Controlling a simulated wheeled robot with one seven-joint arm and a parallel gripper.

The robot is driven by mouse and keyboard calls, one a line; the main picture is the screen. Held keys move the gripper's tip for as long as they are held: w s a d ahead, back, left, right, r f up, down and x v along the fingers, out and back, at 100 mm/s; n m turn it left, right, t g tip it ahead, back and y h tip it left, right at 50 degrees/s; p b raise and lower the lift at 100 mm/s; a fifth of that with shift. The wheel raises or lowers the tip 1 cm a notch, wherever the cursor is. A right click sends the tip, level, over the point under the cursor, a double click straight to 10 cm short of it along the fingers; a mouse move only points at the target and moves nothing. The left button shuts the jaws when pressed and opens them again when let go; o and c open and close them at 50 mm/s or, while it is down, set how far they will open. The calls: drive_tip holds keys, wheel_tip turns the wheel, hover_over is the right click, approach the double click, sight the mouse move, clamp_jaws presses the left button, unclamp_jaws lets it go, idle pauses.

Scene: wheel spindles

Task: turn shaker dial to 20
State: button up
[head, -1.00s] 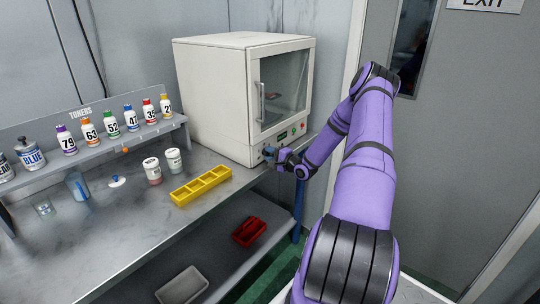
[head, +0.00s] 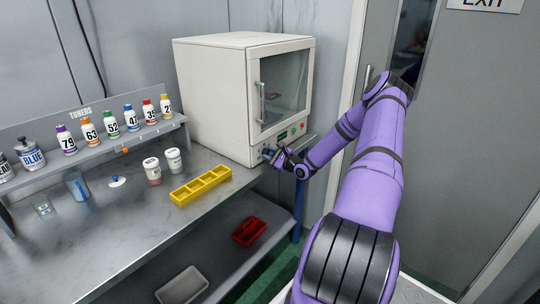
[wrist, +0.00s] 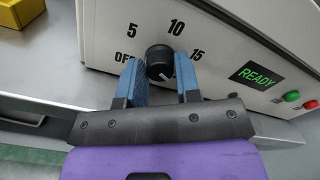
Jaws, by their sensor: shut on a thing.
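The shaker is a cream box (head: 212,95) with a glass door, at the back of the bench. Its black dial (wrist: 159,60) shows in the wrist view with OFF, 5, 10 and 15 printed around it. No 20 mark is visible; the panel below the dial is partly covered by my gripper. A pale mark on the dial's face appears to point down and slightly right, past the 15 side. My gripper (wrist: 159,68) has its blue fingers on either side of the dial, shut on it. In the head view my gripper (head: 270,154) is at the shaker's lower front.
A READY display (wrist: 257,75), a green button (wrist: 291,96) and a red button (wrist: 311,105) sit right of the dial. A yellow tray (head: 201,186) and white jars lie on the bench. A red bin (head: 248,232) is on the shelf below.

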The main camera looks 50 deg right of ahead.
drive_tip(key=shift+f+m, duration=0.1)
drive_tip(key=shift+m, duration=0.4)
drive_tip(key=o, duration=0.9)
drive_tip(key=shift+s, duration=0.15)
drive_tip(key=s, duration=0.7)
drive_tip(key=s+d, duration=0.1)
drive_tip(key=s, duration=0.2)
drive_tip(key=shift+s, duration=0.25)
